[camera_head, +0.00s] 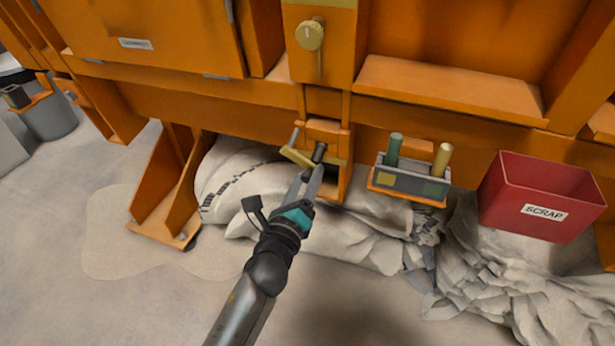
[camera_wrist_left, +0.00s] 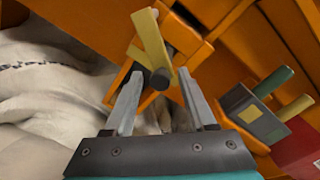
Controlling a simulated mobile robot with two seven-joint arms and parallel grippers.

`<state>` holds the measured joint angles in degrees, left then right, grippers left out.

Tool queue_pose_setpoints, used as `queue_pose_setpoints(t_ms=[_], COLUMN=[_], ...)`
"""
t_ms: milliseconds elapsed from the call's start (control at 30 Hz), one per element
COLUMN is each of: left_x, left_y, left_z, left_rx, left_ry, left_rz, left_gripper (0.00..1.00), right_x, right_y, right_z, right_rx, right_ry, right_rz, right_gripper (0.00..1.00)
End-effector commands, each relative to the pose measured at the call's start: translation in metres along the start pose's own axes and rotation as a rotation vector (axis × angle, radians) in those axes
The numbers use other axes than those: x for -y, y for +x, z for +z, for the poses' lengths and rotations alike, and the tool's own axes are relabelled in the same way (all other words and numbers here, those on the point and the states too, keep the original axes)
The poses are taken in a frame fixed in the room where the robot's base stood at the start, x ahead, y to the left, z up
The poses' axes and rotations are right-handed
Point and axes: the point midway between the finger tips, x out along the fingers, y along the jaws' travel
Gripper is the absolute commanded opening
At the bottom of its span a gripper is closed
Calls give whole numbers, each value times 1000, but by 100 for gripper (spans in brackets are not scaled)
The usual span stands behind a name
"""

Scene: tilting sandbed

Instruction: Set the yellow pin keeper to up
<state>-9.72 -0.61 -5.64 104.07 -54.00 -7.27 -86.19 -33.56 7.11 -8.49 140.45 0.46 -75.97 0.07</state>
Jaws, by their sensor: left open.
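The yellow pin keeper (camera_head: 297,157) is a flat yellow bar on the orange bracket under the machine's middle. It lies tilted in the head view, beside a dark round pin (camera_head: 320,150). In the left wrist view the keeper (camera_wrist_left: 151,40) runs from the top centre down to the dark pin end (camera_wrist_left: 160,78). My left gripper (camera_head: 312,175) is open just in front of the bracket. Its fingers (camera_wrist_left: 159,98) stand on either side of the pin end in the wrist picture; I cannot tell whether they touch anything. My right gripper is not in view.
A grey holder (camera_head: 410,184) with a green and a yellow peg hangs right of the bracket. A red SCRAP bin (camera_head: 540,195) stands further right. Pale sacks (camera_head: 240,175) lie below and behind my gripper. A yellow round knob (camera_head: 309,34) is above.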

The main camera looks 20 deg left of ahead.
Motion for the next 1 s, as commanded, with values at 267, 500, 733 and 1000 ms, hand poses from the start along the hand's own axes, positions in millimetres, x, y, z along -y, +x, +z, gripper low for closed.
queue_pose_setpoints(t_ms=[267, 500, 733, 1000], left_x=[0, 0, -1, -3], left_y=[8, 7, 7, 7], left_z=[0, 0, 0, 0], left_rx=[-1, -1, -1, -1], left_ry=[1, 1, 1, 2], left_rz=[0, 0, 3, 9], left_gripper=[56, 47, 21, 0], right_x=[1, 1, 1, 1], right_y=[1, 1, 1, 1], right_z=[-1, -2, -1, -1], right_rx=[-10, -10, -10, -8], right_ry=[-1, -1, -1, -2], right_rz=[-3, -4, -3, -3], right_gripper=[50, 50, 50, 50])
